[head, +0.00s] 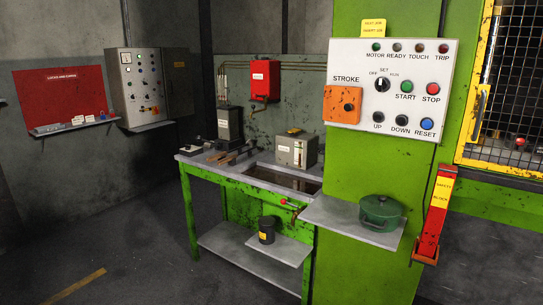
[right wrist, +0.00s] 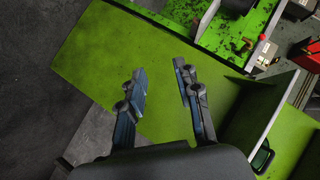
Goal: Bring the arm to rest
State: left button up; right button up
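My right gripper (right wrist: 158,85) shows in the right wrist view with its two dark fingers apart and nothing between them. It hangs in front of the green press column (right wrist: 90,75), and I cannot tell how far from it. In the head view neither gripper nor arm shows. The white control panel (head: 345,90) with its lamps, selector knob and push buttons is on the green column there. My left gripper is in neither view.
A grey shelf (head: 335,222) with a green lidded pot (head: 381,212) juts from the column. A red safety block (head: 433,215) stands right of it. A green workbench (head: 225,192) with tools is at the left. The floor (head: 130,245) at front left is clear except for a yellow stripe.

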jog(key=s+d+f+n+g, duration=0.1)
jog(key=s+f+n+g, duration=0.2)
jog(key=s+f, duration=0.85)
jog(key=s+d+f+n+g, duration=0.1)
jog(key=s+f+n+g, duration=0.25)
jog(key=s+f, duration=0.85)
jog(key=s+d+f+n+g, duration=0.2)
jog(key=s+n, duration=0.1)
jog(key=s, duration=1.3)
jog(key=s+d+f+n+g, duration=0.1)
jog(key=s+d+n+g, duration=0.1)
jog(key=s, duration=1.5)
jog(key=shift+s+f+n+g, duration=0.25)
jog(key=shift+f+n+g, duration=0.1)
jog(key=shift+n+g, duration=0.25)
